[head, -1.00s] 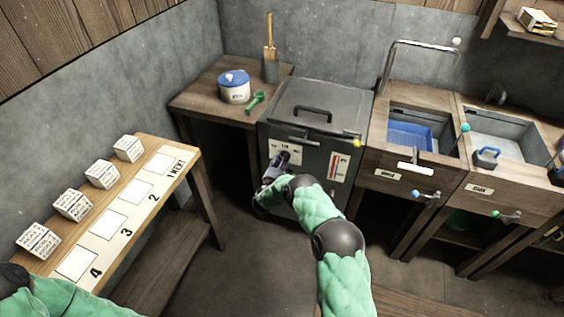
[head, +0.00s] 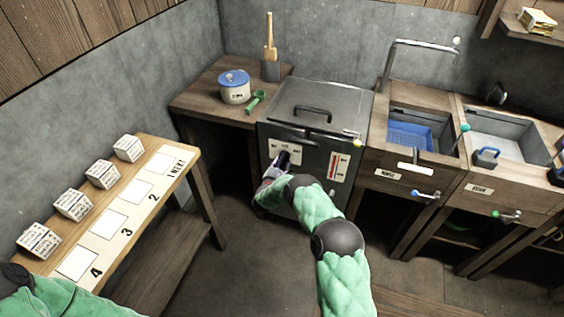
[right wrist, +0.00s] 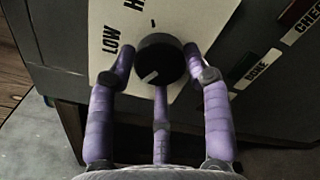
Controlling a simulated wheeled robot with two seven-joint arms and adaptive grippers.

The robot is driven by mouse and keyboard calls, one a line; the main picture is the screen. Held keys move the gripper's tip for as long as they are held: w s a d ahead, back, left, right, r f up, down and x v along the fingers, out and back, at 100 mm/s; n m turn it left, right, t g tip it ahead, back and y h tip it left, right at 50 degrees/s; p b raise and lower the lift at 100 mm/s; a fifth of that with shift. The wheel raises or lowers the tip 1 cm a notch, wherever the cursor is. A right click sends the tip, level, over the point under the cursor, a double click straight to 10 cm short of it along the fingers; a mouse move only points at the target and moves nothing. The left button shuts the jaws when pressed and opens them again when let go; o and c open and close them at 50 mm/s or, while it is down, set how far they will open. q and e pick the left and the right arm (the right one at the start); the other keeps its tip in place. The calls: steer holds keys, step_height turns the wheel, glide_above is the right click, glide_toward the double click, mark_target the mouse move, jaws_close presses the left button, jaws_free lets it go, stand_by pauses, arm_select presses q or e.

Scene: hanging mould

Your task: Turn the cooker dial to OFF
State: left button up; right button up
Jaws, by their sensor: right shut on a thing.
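The cooker (head: 318,103) is a grey metal box with a lid and handle, in the middle of the head view. Its front bears a white dial plate (head: 296,154). In the right wrist view the dial (right wrist: 158,58) is a round black knob with a pale pointer mark towards the picture's lower left. The plate (right wrist: 118,22) reads LOW, and other lettering is cut off. My right gripper (head: 281,161) is at the dial; its purple fingers (right wrist: 161,66) are shut around the knob's sides, with a third finger below. My left gripper is out of view; only its arm shows.
A gauge strip (head: 338,167) is beside the dial plate. A side table (head: 205,97) with a blue-lidded pot (head: 234,88) and green scoop (head: 256,101) stands left of the cooker. Sink units (head: 410,160) stand right. A numbered bench (head: 150,207) with several blocks is at left.

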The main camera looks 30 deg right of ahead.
steer(key=shift+s+f, duration=0.1)
steer(key=o, duration=1.1)
steer(key=shift+d, duration=0.1)
steer(key=shift+o, duration=0.2)
steer(key=v, duration=1.2)
